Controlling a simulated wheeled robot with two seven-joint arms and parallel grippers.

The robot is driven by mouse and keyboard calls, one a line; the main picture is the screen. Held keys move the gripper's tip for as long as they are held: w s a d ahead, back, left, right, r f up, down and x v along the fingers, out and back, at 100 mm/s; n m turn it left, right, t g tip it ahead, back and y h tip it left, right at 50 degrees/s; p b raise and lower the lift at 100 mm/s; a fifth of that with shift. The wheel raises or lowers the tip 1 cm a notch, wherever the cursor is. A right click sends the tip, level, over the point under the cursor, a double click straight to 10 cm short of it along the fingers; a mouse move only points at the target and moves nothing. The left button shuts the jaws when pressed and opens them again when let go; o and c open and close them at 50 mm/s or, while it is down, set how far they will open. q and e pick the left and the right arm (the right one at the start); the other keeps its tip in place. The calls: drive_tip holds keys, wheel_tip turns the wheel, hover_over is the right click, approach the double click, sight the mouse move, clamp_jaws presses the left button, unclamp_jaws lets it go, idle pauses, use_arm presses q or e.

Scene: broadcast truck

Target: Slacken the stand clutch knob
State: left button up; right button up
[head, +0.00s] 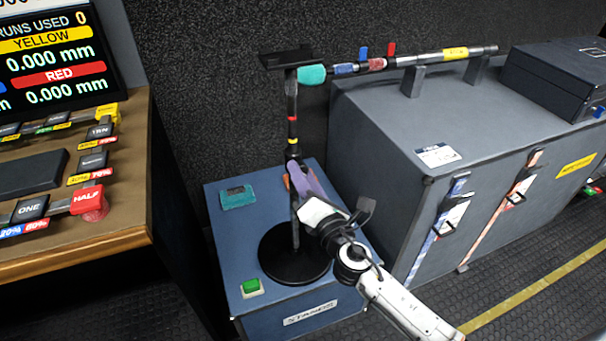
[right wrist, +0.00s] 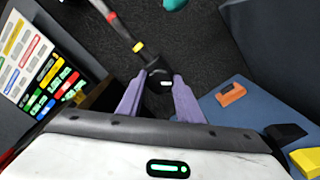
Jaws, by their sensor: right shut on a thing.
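The stand is a dark upright pole (head: 292,105) with red and yellow bands, rising from a round black base (head: 285,262). A black clutch knob (right wrist: 160,84) with a small white mark shows in the right wrist view, on the pole below a yellow band. My right gripper (head: 296,172) has purple fingers beside the pole. In the right wrist view its fingertips (right wrist: 160,77) are on either side of the knob, shut on it. In the head view the fingers mostly hide the knob. My left gripper is not in view.
The stand is on a blue box (head: 225,285) with a green button (head: 251,287) and a teal block (head: 238,197). An orange block (right wrist: 231,94) lies on the blue surface. A grey cabinet (head: 385,150) stands close right; a control desk (head: 125,215) is left.

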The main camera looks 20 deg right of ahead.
drive_tip(key=shift+n, duration=0.3)
drive_tip(key=o, duration=1)
drive_tip(key=shift+o, duration=0.2)
drive_tip(key=shift+s, duration=0.15)
drive_tip(key=s, duration=1)
drive_tip(key=shift+d+b, duration=0.2)
drive_tip(key=shift+b, duration=0.15)
drive_tip(key=shift+s+f, duration=0.1)
